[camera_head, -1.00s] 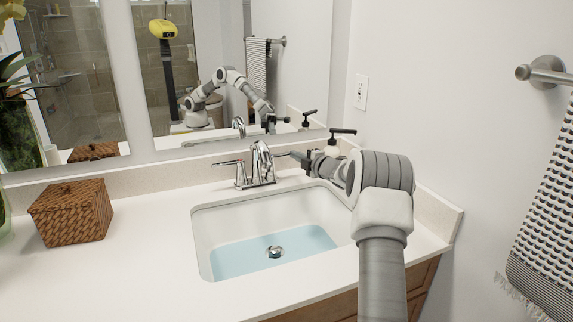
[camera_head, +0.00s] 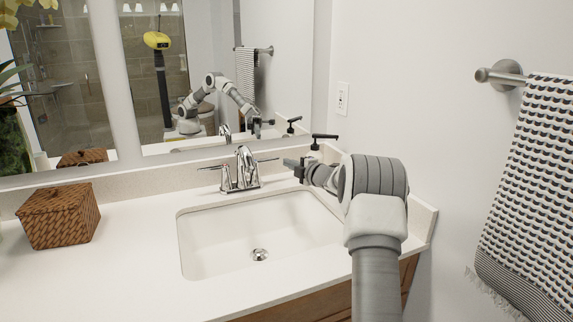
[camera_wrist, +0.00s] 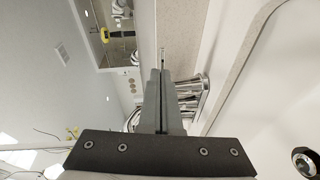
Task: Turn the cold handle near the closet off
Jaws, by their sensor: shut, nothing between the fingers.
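A chrome faucet (camera_head: 243,172) with a curved spout and two lever handles stands behind the sink (camera_head: 200,240). The left handle (camera_head: 208,167) points left, the right handle (camera_head: 266,160) points right. No closet is in view, and no label marks the cold handle. My gripper (camera_head: 287,162) is shut and empty, its tips just right of the right handle's end; I cannot tell whether they touch. In the wrist view my shut fingers (camera_wrist: 163,72) partly hide the chrome faucet (camera_wrist: 190,95). No water stream shows, and the basin looks empty of water.
A black-topped soap dispenser (camera_head: 324,137) stands behind my wrist, partly hidden. A woven box (camera_head: 60,215) sits at the left of the counter (camera_head: 130,255). A mirror (camera_head: 215,75) rises behind. A patterned towel (camera_head: 535,190) hangs from a wall bar at the right.

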